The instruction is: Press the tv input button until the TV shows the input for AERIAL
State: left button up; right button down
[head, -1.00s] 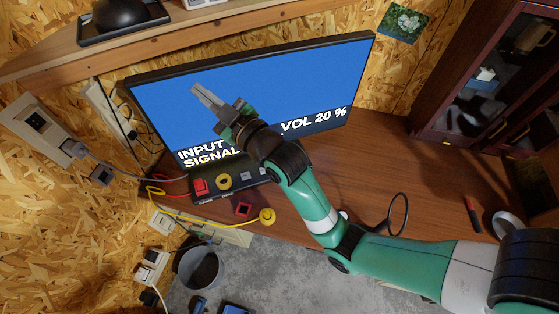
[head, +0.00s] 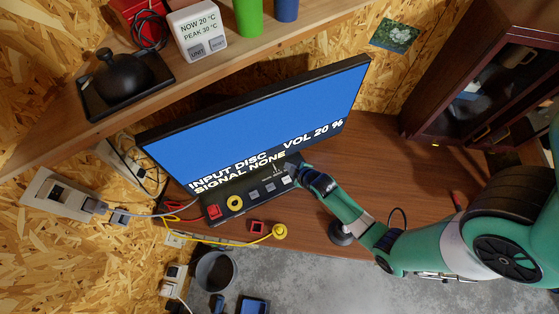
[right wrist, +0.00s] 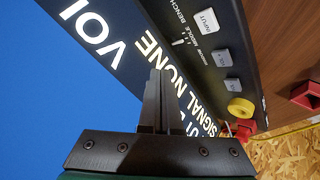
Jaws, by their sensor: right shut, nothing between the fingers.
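The TV (head: 250,110) has a blue screen and reads "INPUT DISC", "SIGNAL NONE" and "VOL 20 %". Below it lies a dark button panel (head: 228,205). The pale INPUT button (right wrist: 206,20) is at the top of the right wrist view; it also shows in the head view (head: 286,180), close to my right gripper. My right gripper (head: 291,164) is shut and empty near the panel's right end. In the right wrist view its fingertips (right wrist: 159,75) overlap the screen text, to the lower left of the INPUT button. I cannot tell any contact. My left gripper is not in view.
The panel also carries smaller grey buttons (right wrist: 221,57), a yellow ring (head: 235,202) and a red part (head: 213,211). A red square piece (head: 257,227) and a yellow plug (head: 279,231) lie in front. A shelf (head: 230,60) runs above the TV. The bench's right side is mostly clear.

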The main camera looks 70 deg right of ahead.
jog(key=shift+s+a+f, duration=0.1)
jog(key=shift+s+a, duration=0.05)
jog(key=shift+s, duration=0.1)
jog(key=b, duration=0.8)
send_over(289, 182)
notch_tip(289, 182, down, 8)
jog(key=shift+w+r, duration=0.1)
jog(key=shift+f, duration=0.5)
dwell(1.1)
jog(key=shift+f+b, duration=0.4)
jog(key=shift+b, duration=0.1)
jog(key=shift+f+b, duration=0.4)
jog(key=shift+f, duration=0.05)
dwell(0.4)
dwell(0.3)
jog(key=shift+r+p, duration=0.85)
jog(key=shift+p, duration=0.1)
